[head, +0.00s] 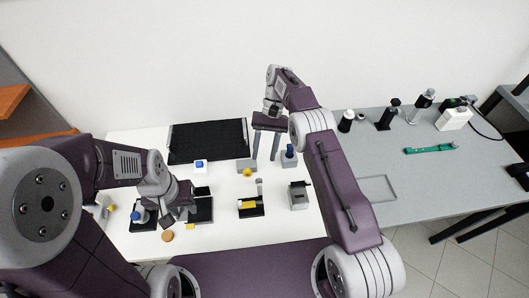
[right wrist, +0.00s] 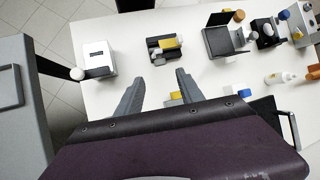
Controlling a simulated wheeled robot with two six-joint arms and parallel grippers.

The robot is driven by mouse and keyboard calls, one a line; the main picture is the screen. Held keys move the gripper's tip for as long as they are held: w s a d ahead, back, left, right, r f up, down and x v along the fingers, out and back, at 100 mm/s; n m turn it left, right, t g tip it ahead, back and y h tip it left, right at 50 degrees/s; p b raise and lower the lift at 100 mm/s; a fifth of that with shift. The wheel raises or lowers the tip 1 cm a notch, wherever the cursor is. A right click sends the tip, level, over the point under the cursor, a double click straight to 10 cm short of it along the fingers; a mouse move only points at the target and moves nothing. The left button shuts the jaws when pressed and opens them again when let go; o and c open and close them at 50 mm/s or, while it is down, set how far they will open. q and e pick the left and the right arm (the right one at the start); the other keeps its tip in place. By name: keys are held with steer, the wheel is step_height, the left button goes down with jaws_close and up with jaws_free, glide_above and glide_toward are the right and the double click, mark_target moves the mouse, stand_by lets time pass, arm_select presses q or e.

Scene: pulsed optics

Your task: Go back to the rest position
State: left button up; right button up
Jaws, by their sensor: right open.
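My right gripper (head: 265,146) hangs above the back middle of the white table (head: 283,229) in the head view, its two fingers apart and pointing down. In the right wrist view the same gripper (right wrist: 159,95) shows two grey fingers spread, with nothing held between them. My left gripper (head: 182,214) is low over the left part of the white table, beside a black open box (head: 201,211). Its fingertips are largely hidden by its own body, so its opening is unclear.
A black mat (head: 208,139) lies at the back left. A blue-topped grey holder (head: 289,157) stands close to my right gripper. A black-and-yellow mount (head: 250,206) and a grey box (head: 298,196) stand further forward. A grey table (head: 420,180) on the right has several posts along its back.

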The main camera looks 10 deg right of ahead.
stand_by(0.4)
steer(key=s+d+r+t, duration=0.1)
steer(key=s+d+r, duration=0.1)
steer(key=r, duration=0.5)
steer(key=s+d+r+t, duration=0.1)
steer(key=d+r+t, duration=0.1)
steer(key=r, duration=0.5)
steer(key=s+d+f+t+h, duration=0.1)
steer(key=s+d+f+t, duration=0.1)
steer(key=s+f, duration=0.3)
steer(key=s+d+f+t+h, duration=0.1)
steer(key=s+d+f, duration=0.4)
steer(key=s, duration=0.5)
steer(key=shift+f+t+h, duration=0.4)
steer(key=shift+f+t, duration=0.05)
steer(key=shift+t, duration=0.25)
steer(key=shift+s, duration=0.15)
